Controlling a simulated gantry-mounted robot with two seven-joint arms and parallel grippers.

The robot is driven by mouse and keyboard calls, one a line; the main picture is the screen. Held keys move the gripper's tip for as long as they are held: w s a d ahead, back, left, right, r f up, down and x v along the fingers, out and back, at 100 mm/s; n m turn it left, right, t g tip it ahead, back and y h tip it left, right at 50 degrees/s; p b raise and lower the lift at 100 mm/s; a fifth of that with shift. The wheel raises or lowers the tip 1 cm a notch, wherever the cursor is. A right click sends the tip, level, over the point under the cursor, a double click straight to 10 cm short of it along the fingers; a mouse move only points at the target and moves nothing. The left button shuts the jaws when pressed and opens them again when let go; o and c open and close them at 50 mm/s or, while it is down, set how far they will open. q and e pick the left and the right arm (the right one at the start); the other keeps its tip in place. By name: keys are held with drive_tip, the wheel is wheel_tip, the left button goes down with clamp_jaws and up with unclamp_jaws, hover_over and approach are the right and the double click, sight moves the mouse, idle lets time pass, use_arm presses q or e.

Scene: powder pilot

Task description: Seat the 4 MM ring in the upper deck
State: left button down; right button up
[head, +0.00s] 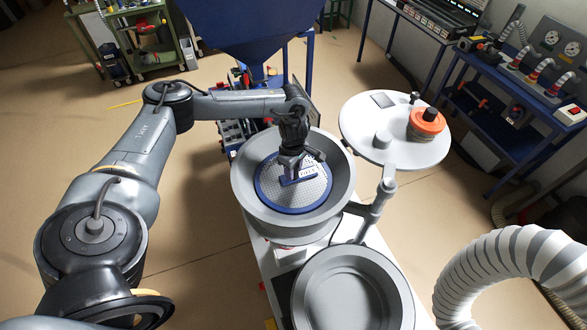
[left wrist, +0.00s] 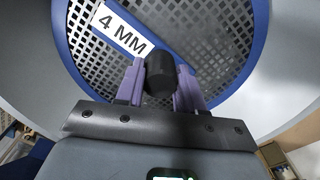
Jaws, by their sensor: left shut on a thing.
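The 4 MM ring (head: 320,192) is a round perforated grey screen with a blue rim, a blue crossbar and a white "4 MM" label. It lies within the wide grey bowl of the upper deck (head: 242,192) and looks about level. Whether it rests on the seat or hangs just above it I cannot tell. My left gripper (head: 291,163) is over the ring's middle, shut on its black knob. In the left wrist view the purple fingers (left wrist: 160,85) flank the knob, with the ring (left wrist: 205,40) and its label beyond. My right gripper is not in view.
A second grey bowl (head: 350,296) stands at the front. A round side table (head: 370,140) at the right holds an orange ring with a black knob (head: 427,122). A blue hopper (head: 245,25) is behind the deck. A grey corrugated hose (head: 500,265) curves at the lower right.

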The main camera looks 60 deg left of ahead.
use_arm(q)
drive_tip(key=shift+f+b, duration=0.55)
drive_tip(key=shift+f, duration=0.2)
drive_tip(key=c, duration=0.6)
unclamp_jaws()
drive_tip(key=shift+r, duration=0.15)
